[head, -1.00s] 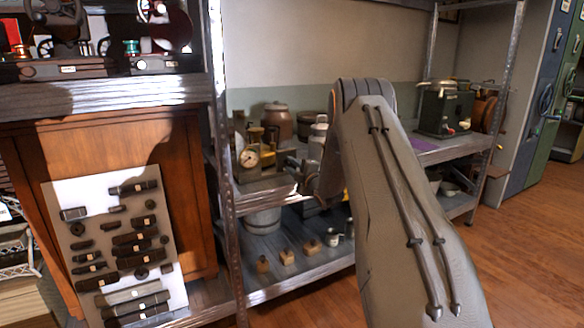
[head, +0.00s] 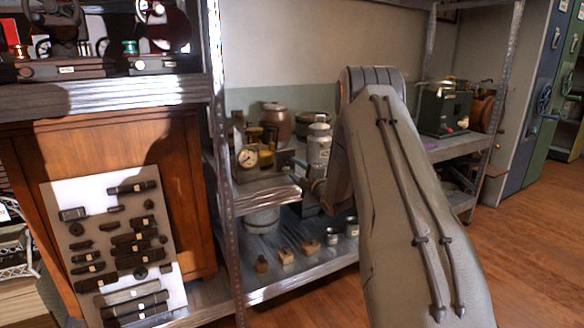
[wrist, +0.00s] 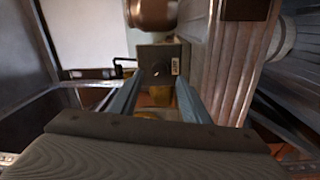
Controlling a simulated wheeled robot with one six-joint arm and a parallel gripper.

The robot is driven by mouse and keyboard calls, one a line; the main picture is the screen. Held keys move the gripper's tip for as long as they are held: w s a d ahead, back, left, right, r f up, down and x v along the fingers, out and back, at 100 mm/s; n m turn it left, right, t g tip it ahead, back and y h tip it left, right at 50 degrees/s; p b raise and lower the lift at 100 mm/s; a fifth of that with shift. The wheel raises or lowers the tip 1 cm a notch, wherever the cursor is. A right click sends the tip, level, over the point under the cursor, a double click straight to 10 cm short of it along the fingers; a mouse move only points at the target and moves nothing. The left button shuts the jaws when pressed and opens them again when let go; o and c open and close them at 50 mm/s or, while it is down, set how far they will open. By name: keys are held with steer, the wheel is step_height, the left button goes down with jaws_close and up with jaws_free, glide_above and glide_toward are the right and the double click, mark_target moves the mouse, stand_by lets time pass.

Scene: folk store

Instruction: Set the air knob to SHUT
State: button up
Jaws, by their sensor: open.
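A gauge device (head: 250,158) with a round white dial stands on the middle shelf in the head view, with yellowish parts beside it. I cannot make out the air knob or its setting for certain. In the wrist view my gripper (wrist: 158,88) is open, its two long fingers apart. In the head view my arm hides the gripper.
A white canister (head: 319,144) and a brown pot (head: 276,122) stand near the gauge. A metal upright (head: 226,180) rises left of the shelf. A green machine (head: 443,110) is farther right. Small cups and blocks sit on the lower shelf. Wood floor lies open at right.

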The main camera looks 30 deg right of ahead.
steer(key=s, duration=0.3)
steer(key=shift+s+f, duration=0.1)
steer(key=shift+s, duration=0.05)
stand_by(0.4)
